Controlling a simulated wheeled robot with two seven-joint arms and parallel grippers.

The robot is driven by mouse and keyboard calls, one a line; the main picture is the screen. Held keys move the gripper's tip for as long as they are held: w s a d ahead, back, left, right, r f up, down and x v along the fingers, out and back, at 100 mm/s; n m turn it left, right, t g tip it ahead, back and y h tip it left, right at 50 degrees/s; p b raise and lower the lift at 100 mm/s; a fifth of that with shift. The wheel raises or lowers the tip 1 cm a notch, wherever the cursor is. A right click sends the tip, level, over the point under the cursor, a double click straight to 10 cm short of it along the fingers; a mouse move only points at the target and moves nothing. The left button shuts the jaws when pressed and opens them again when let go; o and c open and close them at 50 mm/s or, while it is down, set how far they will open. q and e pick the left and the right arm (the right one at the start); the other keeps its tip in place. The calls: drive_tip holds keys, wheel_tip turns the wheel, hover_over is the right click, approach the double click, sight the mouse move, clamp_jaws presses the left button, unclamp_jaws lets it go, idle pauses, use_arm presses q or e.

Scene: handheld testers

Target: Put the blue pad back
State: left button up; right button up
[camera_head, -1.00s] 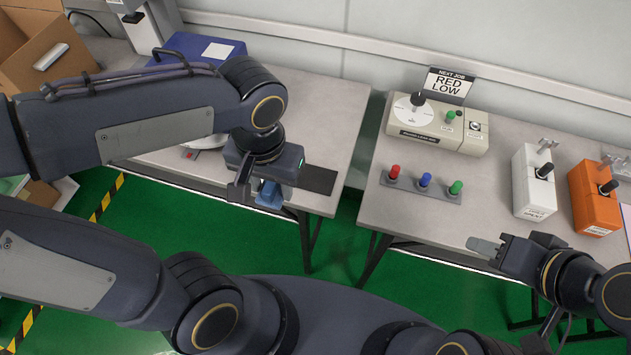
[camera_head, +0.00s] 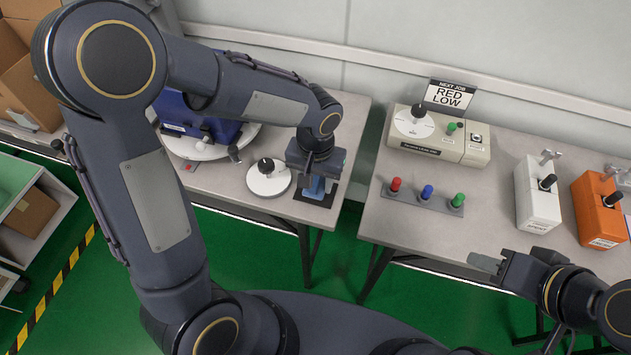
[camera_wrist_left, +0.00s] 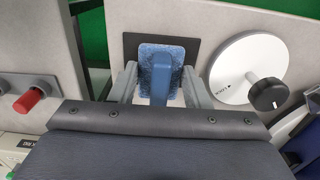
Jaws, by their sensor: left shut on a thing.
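My left gripper (camera_head: 314,186) is shut on the blue pad (camera_head: 312,189) above the dark square mat (camera_head: 329,200) at the front right of the left table. In the left wrist view, the blue pad (camera_wrist_left: 147,58) has a speckled blue base and a raised blue grip, between the two fingers of the left gripper (camera_wrist_left: 160,88). The dark mat (camera_wrist_left: 190,43) shows behind and around the pad there. I cannot tell whether the pad touches the mat. My right gripper (camera_head: 485,262) is empty in front of the right table; its finger gap is not clear.
A white disc with a black knob (camera_head: 268,178) stands just left of the mat. A blue device (camera_head: 200,125) is behind my left arm. The right table holds a button strip (camera_head: 425,195), a beige dial unit (camera_head: 440,140), a white tester (camera_head: 537,195) and an orange tester (camera_head: 598,208).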

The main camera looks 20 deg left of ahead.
use_arm(q)
drive_tip(key=shift+f, duration=0.6)
drive_tip(key=shift+f, duration=0.15)
drive_tip(key=o, duration=1)
